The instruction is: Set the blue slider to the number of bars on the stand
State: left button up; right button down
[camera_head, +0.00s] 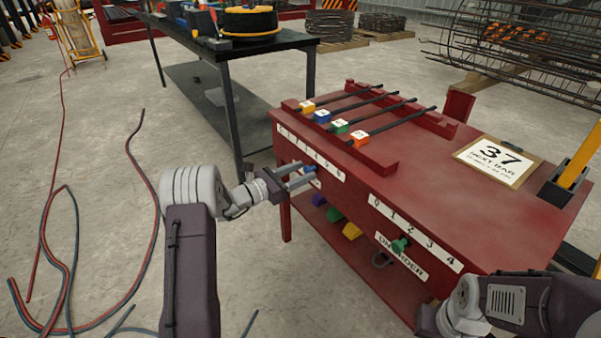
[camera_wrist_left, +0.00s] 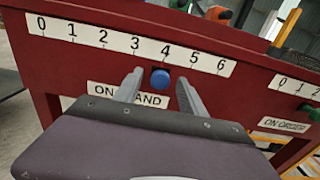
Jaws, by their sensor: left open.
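The blue slider knob (camera_wrist_left: 160,78) sits on the red bench front, just under the figure 4 of the ON HAND number strip (camera_wrist_left: 120,38). In the head view the knob (camera_head: 310,169) is partly covered by my fingers. My left gripper (camera_head: 303,177) is open, with one finger on each side of the knob; in the wrist view the fingertips (camera_wrist_left: 159,78) straddle it with gaps. On the bench top, several dark bars (camera_head: 385,112) lie across a red stand (camera_head: 375,160), with orange, blue, green and orange tags. My right arm shows at lower right; its gripper is out of view.
A green knob (camera_head: 400,245) sits by the ON ORDER strip (camera_head: 415,235) to the right. A clipboard (camera_head: 497,161) reading 37 lies on the bench. Coloured blocks (camera_head: 335,215) sit on the lower shelf. A dark table (camera_head: 235,48) stands behind; hoses (camera_head: 70,240) lie on the floor.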

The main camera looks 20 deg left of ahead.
pick_arm(q)
jog(key=shift+s+a+r, duration=0.1)
jog(key=shift+s+a, duration=0.05)
jog(key=shift+a, duration=0.05)
jog(key=p+v, duration=0.3)
jog(key=v, duration=0.5)
jog(key=shift+s+a, duration=0.15)
jog(key=shift+s, duration=0.15)
